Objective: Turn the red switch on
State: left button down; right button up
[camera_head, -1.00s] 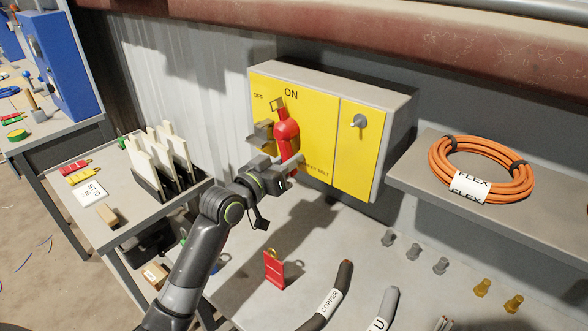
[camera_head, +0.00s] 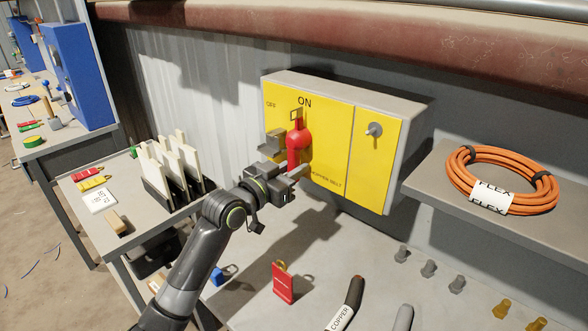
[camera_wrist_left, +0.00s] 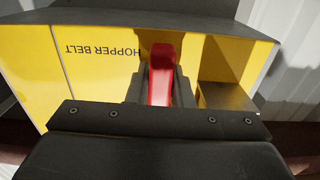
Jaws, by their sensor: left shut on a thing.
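The red switch (camera_head: 299,139) sits on the yellow front of a grey switch box. Its red body stands roughly upright just below the ON label (camera_head: 305,101), with the OFF label (camera_head: 271,104) to the left. My left gripper (camera_head: 289,160) is at the switch's lower part and is shut on it. In the left wrist view the red handle (camera_wrist_left: 161,62) lies between the dark fingers (camera_wrist_left: 160,88). The fingers hide part of the handle. My right gripper is not in view.
A grey knob (camera_head: 374,129) is on the box's right panel. An orange cable coil (camera_head: 502,180) lies on a shelf at right. A red tag (camera_head: 283,282) stands on the bench below. White boards (camera_head: 172,160) stand in a rack at left.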

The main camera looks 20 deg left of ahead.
pick_arm(q)
jog(key=shift+f, duration=0.1)
jog(key=c, duration=1.3)
grip_release()
jog(key=shift+a, duration=0.1)
jog(key=shift+s, duration=0.1)
jog(key=p+v, duration=0.1)
jog(key=v, duration=1.6)
jog(key=shift+s, duration=0.1)
